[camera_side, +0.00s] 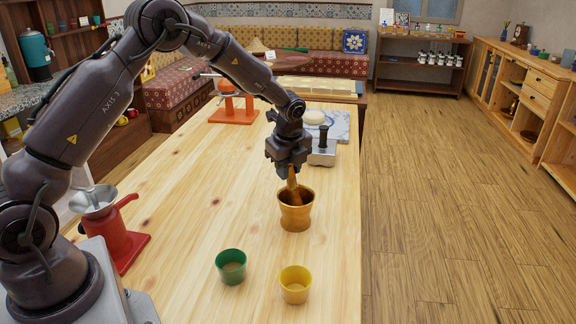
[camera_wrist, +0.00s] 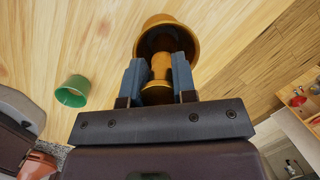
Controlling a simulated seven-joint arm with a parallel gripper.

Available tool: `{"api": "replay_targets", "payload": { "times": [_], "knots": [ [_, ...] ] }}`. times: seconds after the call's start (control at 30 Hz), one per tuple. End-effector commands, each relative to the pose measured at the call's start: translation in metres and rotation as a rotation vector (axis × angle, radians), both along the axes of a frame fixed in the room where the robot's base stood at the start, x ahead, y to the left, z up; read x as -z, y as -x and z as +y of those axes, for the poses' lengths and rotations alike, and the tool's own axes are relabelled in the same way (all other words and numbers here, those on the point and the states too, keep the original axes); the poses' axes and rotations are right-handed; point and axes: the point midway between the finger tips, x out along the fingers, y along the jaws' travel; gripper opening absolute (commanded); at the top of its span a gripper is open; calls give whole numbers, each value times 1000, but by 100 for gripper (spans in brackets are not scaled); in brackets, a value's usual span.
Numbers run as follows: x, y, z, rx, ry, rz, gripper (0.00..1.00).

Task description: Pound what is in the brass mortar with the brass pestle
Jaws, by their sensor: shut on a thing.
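The brass mortar (camera_side: 296,214) stands upright on the light wooden table. In the wrist view the mortar (camera_wrist: 168,22) shows beyond my fingertips. The brass pestle (camera_side: 292,180) is held near upright, its lower end inside the mortar's mouth. My gripper (camera_side: 288,168) is shut on the upper part of the pestle, just above the mortar. In the wrist view the pestle (camera_wrist: 160,72) lies between the two fingers of my gripper (camera_wrist: 158,82). The pestle's tip and the mortar's contents are hidden.
A green cup (camera_side: 231,266) and a yellow cup (camera_side: 295,284) stand in front of the mortar. A red grinder (camera_side: 118,240) is at the left, an orange press (camera_side: 234,108) farther back. A grey metal tool with a black handle (camera_side: 322,150) stands behind the mortar. The table's right edge is close.

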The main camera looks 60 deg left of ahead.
Motion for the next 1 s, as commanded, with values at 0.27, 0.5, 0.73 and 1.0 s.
{"api": "replay_targets", "payload": {
  "times": [0.27, 0.5, 0.73, 1.0],
  "knots": [
    [19, 0, 0, 2, -1, -1, 0],
    [20, -1, 0, 1, -1, -3, 0],
    [6, -1, 0, 1, -1, -6, 0],
    [-9, -1, 0, 0, -1, -3, 0]
  ]
}}
